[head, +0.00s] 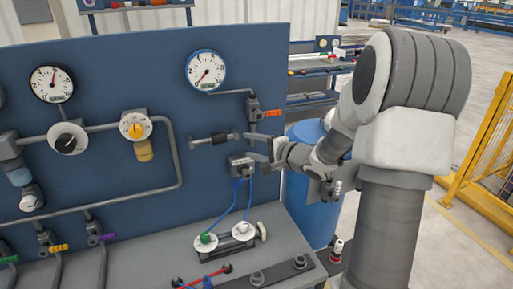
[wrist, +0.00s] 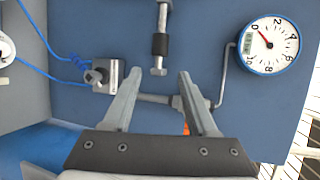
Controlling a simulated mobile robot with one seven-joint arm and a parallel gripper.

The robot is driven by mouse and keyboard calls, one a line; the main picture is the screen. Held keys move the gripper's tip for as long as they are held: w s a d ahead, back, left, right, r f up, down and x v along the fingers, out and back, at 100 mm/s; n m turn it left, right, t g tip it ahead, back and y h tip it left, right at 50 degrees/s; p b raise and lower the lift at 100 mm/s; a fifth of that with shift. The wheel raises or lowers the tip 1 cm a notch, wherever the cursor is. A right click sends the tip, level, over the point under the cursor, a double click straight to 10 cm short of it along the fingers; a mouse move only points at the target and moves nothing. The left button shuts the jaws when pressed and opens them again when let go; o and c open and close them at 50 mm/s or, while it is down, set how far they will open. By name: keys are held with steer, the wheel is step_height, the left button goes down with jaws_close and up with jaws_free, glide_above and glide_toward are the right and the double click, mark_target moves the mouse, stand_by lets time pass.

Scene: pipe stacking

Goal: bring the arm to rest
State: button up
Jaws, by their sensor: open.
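My gripper (head: 250,147) is in front of the blue panel in the head view, its fingers pointing left toward the panel. It is open, with nothing held between its fingers (wrist: 159,74) in the wrist view. A short grey pipe piece with a black sleeve (head: 213,138) sticks out from the panel just left of the fingertips. In the wrist view this pipe piece (wrist: 160,43) has its free end between or just beyond the fingertips, apart from both in the picture. My arm reaches in from the right, bent at the elbow.
The blue panel (head: 130,75) carries gauges, valves and pipes. A round gauge (head: 206,70) sits above the gripper. A small metal block with blue cables (head: 241,163) is close below it. A blue barrel (head: 312,200) and yellow fence (head: 490,150) stand right.

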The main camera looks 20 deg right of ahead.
steer(key=shift+v, duration=0.85)
